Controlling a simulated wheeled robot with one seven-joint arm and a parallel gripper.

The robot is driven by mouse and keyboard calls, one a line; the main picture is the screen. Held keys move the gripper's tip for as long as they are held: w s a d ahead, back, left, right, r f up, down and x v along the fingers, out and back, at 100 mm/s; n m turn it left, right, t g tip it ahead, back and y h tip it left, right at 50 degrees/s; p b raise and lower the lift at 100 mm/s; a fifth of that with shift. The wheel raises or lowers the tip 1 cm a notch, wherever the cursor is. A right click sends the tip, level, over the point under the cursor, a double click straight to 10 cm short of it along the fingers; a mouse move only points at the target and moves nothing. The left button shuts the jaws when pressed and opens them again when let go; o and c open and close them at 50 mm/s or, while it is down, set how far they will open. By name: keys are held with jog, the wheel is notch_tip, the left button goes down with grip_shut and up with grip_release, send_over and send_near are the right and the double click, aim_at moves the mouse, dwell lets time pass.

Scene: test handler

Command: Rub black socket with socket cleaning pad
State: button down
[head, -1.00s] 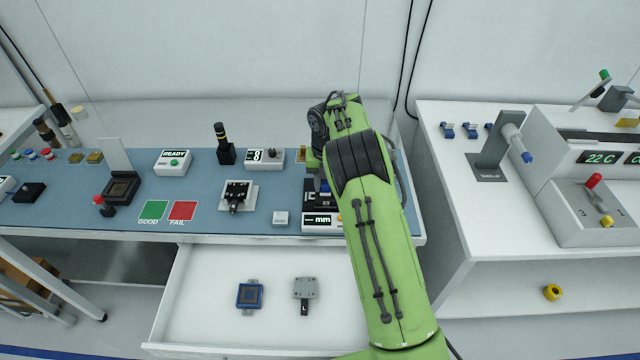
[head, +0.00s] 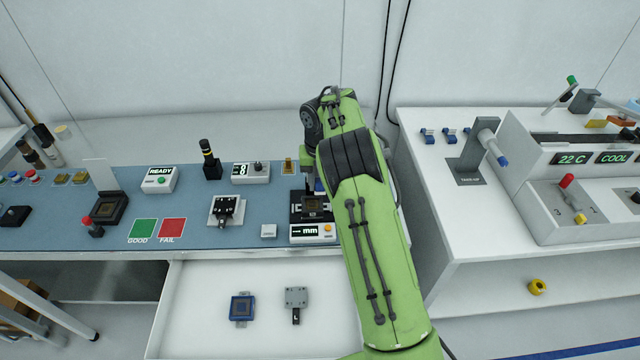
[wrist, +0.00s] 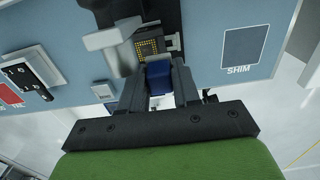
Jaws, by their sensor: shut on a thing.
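My gripper (wrist: 159,88) is shut on a small blue block, likely the socket cleaning pad (wrist: 159,78). In the wrist view its far end is close to a black socket (wrist: 150,47) with gold contacts; I cannot tell whether they touch. In the head view this socket (head: 311,206) stands behind the mm display, partly beside my arm, and the gripper's fingers are mostly hidden. A second black socket-like fixture (head: 108,208) with a brown centre and raised pale lid stands at the bench's left.
A white T-shaped part (wrist: 113,36) stands beside the socket in the wrist view. The mm display box (head: 313,232) is in front of it. A black clamp on a white plate (head: 226,210) stands left. The open drawer (head: 265,295) below holds two small parts.

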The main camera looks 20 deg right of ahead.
jog(key=shift+w+r, duration=0.1)
jog(key=shift+r, duration=0.2)
jog(key=shift+r, duration=0.1)
notch_tip(320, 180, up, 3)
jog(key=p, duration=0.2)
jog(key=shift+p, duration=0.35)
